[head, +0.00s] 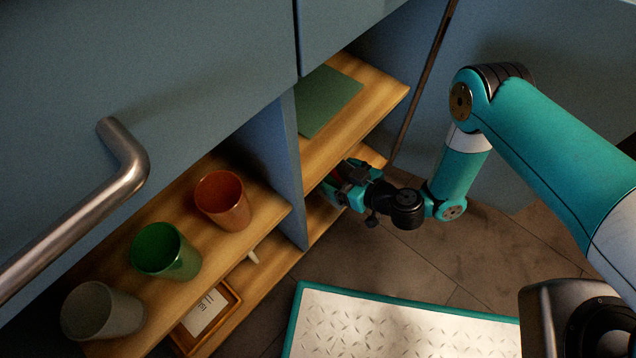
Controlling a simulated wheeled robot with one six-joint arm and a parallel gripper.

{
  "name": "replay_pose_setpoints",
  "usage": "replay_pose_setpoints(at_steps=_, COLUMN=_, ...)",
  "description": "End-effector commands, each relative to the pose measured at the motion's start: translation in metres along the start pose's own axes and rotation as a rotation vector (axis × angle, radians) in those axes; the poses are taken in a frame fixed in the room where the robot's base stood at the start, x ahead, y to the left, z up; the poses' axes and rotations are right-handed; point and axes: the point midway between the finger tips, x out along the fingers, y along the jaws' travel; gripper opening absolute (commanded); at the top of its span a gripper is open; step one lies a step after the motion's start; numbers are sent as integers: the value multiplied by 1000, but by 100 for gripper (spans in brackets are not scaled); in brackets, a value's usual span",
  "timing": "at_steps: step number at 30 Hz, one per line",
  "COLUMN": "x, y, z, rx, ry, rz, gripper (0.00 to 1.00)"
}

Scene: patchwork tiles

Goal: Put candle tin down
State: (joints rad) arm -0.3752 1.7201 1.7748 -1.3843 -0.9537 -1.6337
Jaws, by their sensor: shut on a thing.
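My gripper (337,183) is at the front of the lower right shelf bay, just under the upper shelf board and above the lower board (373,156). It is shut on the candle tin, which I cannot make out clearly. The wrist and fingers cover most of the tin, and the corner is dark. I cannot tell whether the tin touches the lower board.
A green mat (328,101) lies on the upper right shelf. A divider (287,165) stands left of my gripper. Orange (223,201), green (166,251) and grey (103,312) cups stand on the left shelf. A framed box (207,315) sits below. A white textured panel (400,330) lies on the floor.

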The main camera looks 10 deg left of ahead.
Motion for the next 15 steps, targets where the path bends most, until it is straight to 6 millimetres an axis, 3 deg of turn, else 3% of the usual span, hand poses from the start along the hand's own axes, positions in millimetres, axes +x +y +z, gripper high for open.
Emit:
replay_pose_setpoints(at_steps=1, x=7, y=0, z=7, rx=-1, ry=3, rz=-1, gripper=60)
replay_pose_setpoints(at_steps=11, x=16, y=-2, z=-1, rx=-2, ry=2, rz=0, gripper=60)
replay_pose_setpoints(at_steps=15, x=32, y=-3, z=-14, rx=-7, ry=5, rz=-5, gripper=60)
